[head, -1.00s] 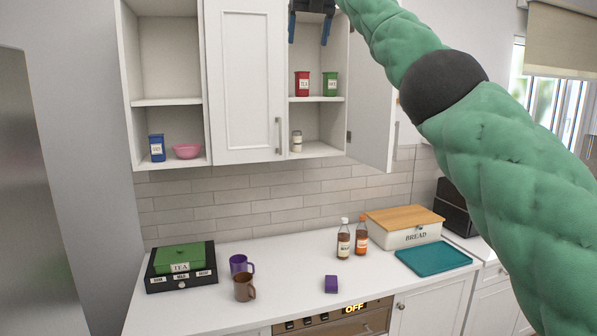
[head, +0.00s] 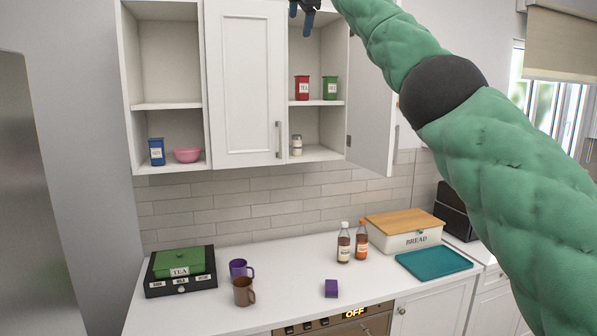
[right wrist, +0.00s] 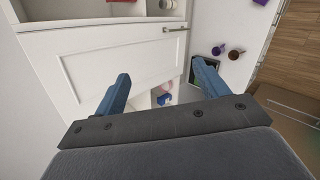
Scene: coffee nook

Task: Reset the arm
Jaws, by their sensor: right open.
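My right gripper (head: 302,22) is at the top edge of the head view, in front of the upper part of the open right cupboard. Only its blue fingers and a little of the dark body show there. In the right wrist view the two blue fingers (right wrist: 160,85) stand wide apart with nothing held between them. My green right arm reaches up across the right side of the head view. My left gripper is not in view.
The open cupboard door (head: 371,115) stands close below my right arm. Red (head: 302,88) and green (head: 330,88) canisters stand on the cupboard shelf. The counter below holds two mugs (head: 244,292), a tea box (head: 181,281), two bottles (head: 344,247) and a bread box (head: 404,240).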

